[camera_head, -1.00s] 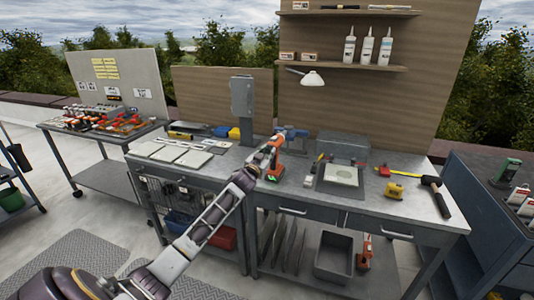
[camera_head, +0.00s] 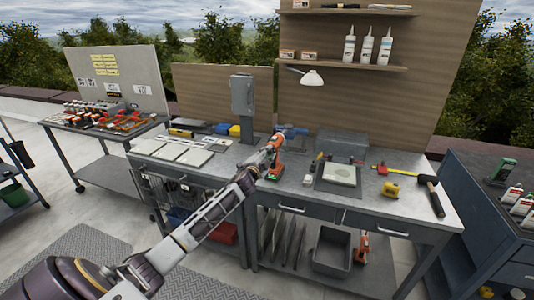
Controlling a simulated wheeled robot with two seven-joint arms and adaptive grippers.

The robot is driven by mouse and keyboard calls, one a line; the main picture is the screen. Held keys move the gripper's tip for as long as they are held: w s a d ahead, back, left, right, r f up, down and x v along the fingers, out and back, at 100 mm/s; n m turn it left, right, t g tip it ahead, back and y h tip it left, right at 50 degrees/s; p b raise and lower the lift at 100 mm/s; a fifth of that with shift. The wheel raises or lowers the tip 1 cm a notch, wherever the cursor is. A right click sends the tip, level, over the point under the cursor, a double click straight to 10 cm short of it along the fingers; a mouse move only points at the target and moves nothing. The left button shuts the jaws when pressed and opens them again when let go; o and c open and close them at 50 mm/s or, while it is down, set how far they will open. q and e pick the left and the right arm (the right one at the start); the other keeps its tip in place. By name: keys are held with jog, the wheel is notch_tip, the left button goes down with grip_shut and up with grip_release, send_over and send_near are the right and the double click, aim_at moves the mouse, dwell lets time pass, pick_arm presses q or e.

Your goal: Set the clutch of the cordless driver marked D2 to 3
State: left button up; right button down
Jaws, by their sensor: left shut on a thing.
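An orange and dark cordless driver (camera_head: 276,166) stands on the workbench left of its middle. My left gripper (camera_head: 270,148) reaches it from the front left and is shut at its upper part. Which part of the driver the fingers hold is too small to tell. The D2 mark and the clutch numbers cannot be read, and my arm hides part of the driver. Another orange tool (camera_head: 362,248) stands on the lower shelf. Its mark cannot be read either. My right gripper is not in view.
A blue tool (camera_head: 291,133) lies behind the driver. A grey plate with a light pad (camera_head: 340,174), a yellow tape measure (camera_head: 391,189) and a hammer (camera_head: 434,194) lie to the right. Flat pale panels (camera_head: 194,157) lie left. A grey bin (camera_head: 331,252) sits below.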

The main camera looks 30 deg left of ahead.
pick_arm(q)
jog(key=shift+m, duration=1.2)
jog(key=o, duration=1.1)
jog(key=shift+s+d, duration=0.35)
jog(key=shift+s, duration=1.6)
jog(key=shift+s+d, duration=0.4)
jog(key=shift+s, duration=1.6)
jog(key=shift+s+d, duration=0.35)
jog(key=shift+s, duration=1.6)
